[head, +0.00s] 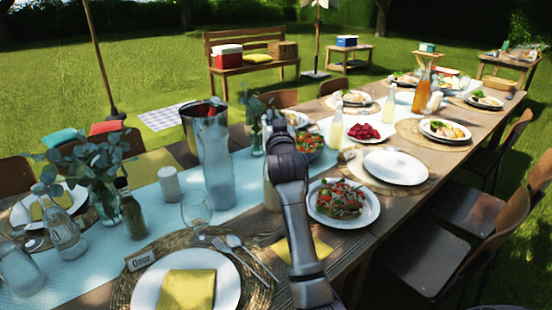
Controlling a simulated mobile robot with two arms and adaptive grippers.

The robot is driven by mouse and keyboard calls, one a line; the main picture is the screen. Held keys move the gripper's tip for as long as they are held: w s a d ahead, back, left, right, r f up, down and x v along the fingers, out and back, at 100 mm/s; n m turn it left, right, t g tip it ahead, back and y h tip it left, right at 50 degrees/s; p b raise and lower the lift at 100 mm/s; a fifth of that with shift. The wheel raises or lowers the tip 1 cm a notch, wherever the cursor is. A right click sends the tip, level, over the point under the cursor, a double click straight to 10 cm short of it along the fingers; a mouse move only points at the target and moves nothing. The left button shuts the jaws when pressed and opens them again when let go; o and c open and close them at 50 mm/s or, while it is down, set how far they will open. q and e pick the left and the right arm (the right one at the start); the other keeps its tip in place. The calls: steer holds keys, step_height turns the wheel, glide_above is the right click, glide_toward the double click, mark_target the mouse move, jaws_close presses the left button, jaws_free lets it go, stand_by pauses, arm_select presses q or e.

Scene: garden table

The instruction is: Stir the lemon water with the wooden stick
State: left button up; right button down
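My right gripper (274,119) is over the middle of the table, at the far end of my grey arm. Its fingers are small and mostly hidden behind its own wrist, so I cannot tell whether they are open or hold anything. A tall clear pitcher (217,165) stands on the light blue runner, left of my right arm and apart from it. I cannot make out lemon in it. I cannot pick out a wooden stick; it may be hidden by my arm. My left gripper is not in view.
Left of the arm are a wine glass (196,210), a white shaker (169,184) and a leafy vase (98,185). A food plate (342,204) lies close to its right. A plate with a yellow napkin (157,292) is in front. Bottles and set plates crowd the far table.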

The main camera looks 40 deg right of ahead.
steer(key=shift+s+a+p, duration=0.45)
steer(key=shift+s+a, duration=0.2)
steer(key=shift+s, duration=0.15)
steer(key=shift+s+d+p, duration=0.55)
steer(key=shift+s+d, duration=0.05)
steer(key=shift+d, duration=0.2)
steer(key=shift+w, duration=0.1)
